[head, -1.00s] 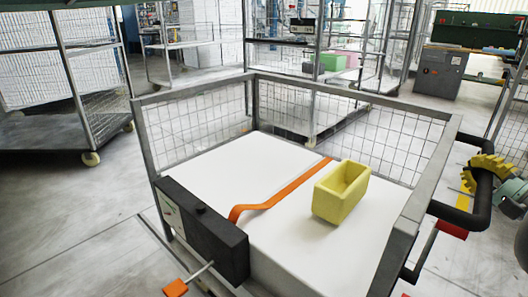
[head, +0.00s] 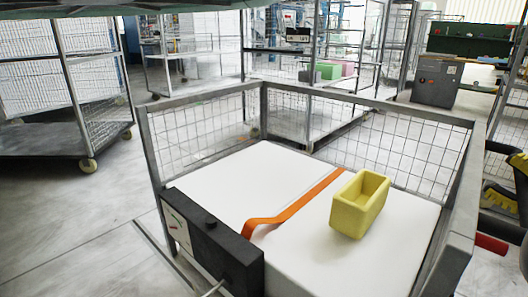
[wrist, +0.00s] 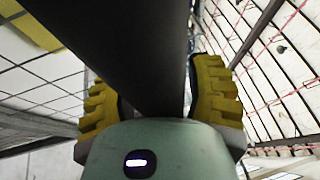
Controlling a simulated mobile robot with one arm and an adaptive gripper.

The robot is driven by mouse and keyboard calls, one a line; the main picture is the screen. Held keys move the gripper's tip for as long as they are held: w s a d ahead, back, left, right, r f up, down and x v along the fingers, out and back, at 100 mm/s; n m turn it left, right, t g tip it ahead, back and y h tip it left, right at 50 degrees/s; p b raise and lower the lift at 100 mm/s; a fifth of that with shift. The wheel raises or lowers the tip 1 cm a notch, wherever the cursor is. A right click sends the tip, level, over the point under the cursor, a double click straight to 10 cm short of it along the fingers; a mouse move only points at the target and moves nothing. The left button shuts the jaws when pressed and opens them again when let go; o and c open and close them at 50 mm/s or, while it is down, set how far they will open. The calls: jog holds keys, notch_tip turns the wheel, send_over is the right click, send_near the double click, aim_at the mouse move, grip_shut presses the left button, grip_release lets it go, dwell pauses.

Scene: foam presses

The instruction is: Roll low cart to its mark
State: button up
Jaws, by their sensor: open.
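The low cart (head: 470,205) has a grey frame with wire mesh sides and fills the lower middle of the head view. Its bed carries a white block (head: 225,180), an orange strap (head: 295,208) and a yellow open box (head: 355,220). My gripper (head: 508,182) is at the right edge of the head view, beside the cart and partly cut off. In the wrist view, its yellow ridged fingers stand apart on either side of a dark bar (wrist: 120,45), which looks like the cart's handle. I cannot make out the floor mark.
A dark box with a dial (head: 205,240) is fixed to the cart's near left side. A tall mesh cart (head: 75,140) stands at the left and a shelf cart (head: 300,105) behind. A grey cabinet (head: 437,80) is at the back right. The floor (head: 75,220) at the left is clear.

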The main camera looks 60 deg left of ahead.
jog(key=b+v, duration=0.8)
jog(key=v, duration=1)
jog(key=shift+s+d, duration=0.1)
jog(key=shift+d, duration=0.05)
dwell(1.3)
dwell(0.4)
notch_tip(320, 180, up, 10)
dwell(0.6)
